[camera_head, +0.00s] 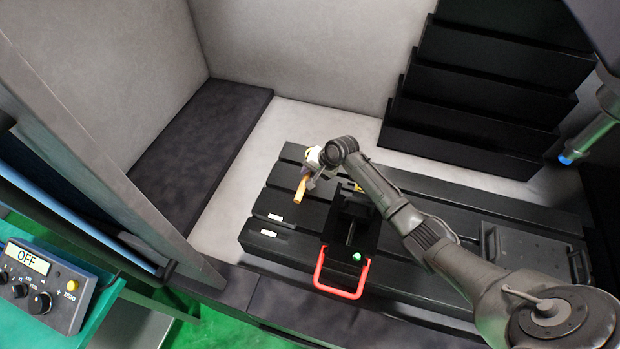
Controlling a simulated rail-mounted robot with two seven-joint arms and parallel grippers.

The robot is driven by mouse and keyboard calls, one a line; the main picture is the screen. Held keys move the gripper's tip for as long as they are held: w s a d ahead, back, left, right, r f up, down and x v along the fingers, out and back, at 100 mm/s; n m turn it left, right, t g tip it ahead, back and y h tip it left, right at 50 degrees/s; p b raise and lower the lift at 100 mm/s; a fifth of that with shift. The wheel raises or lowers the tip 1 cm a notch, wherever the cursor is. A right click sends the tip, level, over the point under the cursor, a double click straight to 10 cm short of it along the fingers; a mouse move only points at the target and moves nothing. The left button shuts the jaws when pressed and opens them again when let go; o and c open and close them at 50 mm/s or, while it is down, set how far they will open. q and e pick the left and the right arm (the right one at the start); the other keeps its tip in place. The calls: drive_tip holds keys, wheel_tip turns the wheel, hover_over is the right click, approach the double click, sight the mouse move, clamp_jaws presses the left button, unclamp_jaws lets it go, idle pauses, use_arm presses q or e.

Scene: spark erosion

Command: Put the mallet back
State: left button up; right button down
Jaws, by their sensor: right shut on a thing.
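My right arm reaches in from the lower right over the black slotted table (410,268). My right gripper (312,178) is small in the view and partly hidden by its own wrist. It is shut on the mallet, whose orange handle (300,191) points down toward the table's left part. A pale part with some yellow shows beside the wrist; I cannot tell whether it is the mallet's head. I cannot tell whether the handle touches the table. My left gripper is not in view.
A black vise-like fixture (352,212) with a red handle (340,294) and a green knob (356,257) stands on the table. Black steps (480,95) rise at the back right. A blue-tipped cylinder (590,135) hangs at right. A control box (40,285) reads OFF.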

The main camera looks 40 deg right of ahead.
drive_tip(key=shift+f, duration=2)
drive_tip(key=shift+w, duration=0.1)
drive_tip(key=c, duration=1)
unclamp_jaws()
drive_tip(key=shift+f, duration=0.15)
